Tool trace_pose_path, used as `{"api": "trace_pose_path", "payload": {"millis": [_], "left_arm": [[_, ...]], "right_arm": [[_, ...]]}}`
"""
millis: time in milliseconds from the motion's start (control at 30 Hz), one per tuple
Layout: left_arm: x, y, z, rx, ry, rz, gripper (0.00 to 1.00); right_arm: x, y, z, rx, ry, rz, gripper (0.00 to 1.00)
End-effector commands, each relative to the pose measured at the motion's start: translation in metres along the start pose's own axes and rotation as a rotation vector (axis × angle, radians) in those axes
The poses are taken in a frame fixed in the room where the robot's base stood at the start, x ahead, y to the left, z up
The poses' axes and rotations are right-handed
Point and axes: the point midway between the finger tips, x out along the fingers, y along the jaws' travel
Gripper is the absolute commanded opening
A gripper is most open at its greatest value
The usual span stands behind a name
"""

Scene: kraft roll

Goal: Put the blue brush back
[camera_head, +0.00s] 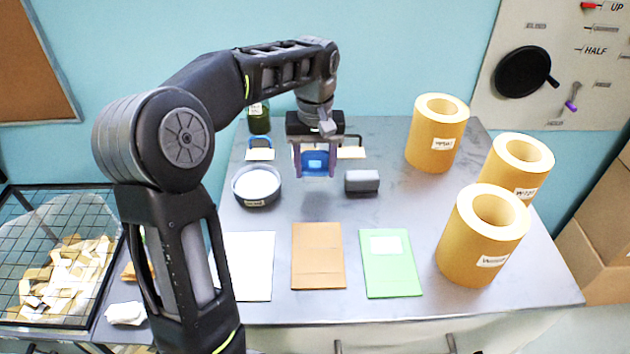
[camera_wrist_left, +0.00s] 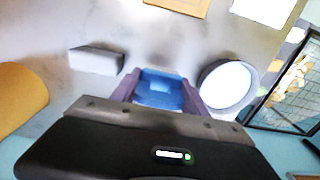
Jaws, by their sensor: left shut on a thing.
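The blue brush (camera_head: 315,163) is between the two fingers of my left gripper (camera_head: 315,168), towards the back of the grey table. The gripper points down and is shut on it. The brush looks to be a little above the table, with shadow under it. In the left wrist view the blue brush (camera_wrist_left: 158,90) shows between the purplish fingers of the left gripper (camera_wrist_left: 158,88). Most of the brush is hidden by the gripper, so I cannot tell its full shape. My right gripper is not in view.
A round dish (camera_head: 257,186) stands left of the gripper and a grey block (camera_head: 362,182) right of it. Behind are a dark jar (camera_head: 259,118) and cream labels (camera_head: 351,153). Several kraft rolls (camera_head: 437,134) stand at right. A brown folder (camera_head: 318,256) and green folder (camera_head: 390,263) lie in front.

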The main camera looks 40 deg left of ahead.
Motion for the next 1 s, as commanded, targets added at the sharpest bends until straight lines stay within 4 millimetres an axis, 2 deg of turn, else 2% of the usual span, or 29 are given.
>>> {"api": "trace_pose_path", "payload": {"millis": [333, 633, 1000], "left_arm": [[0.004, 0.0, 0.0, -0.001, -0.001, 0.0, 0.14], [0.038, 0.0, 0.0, 0.0, -0.001, 0.001, 0.14], [0.043, 0.0, 0.0, 0.0, 0.0, 0.001, 0.14]], "right_arm": [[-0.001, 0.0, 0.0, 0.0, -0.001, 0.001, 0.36], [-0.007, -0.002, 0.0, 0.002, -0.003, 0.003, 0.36], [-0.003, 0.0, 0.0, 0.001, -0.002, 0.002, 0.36]]}}
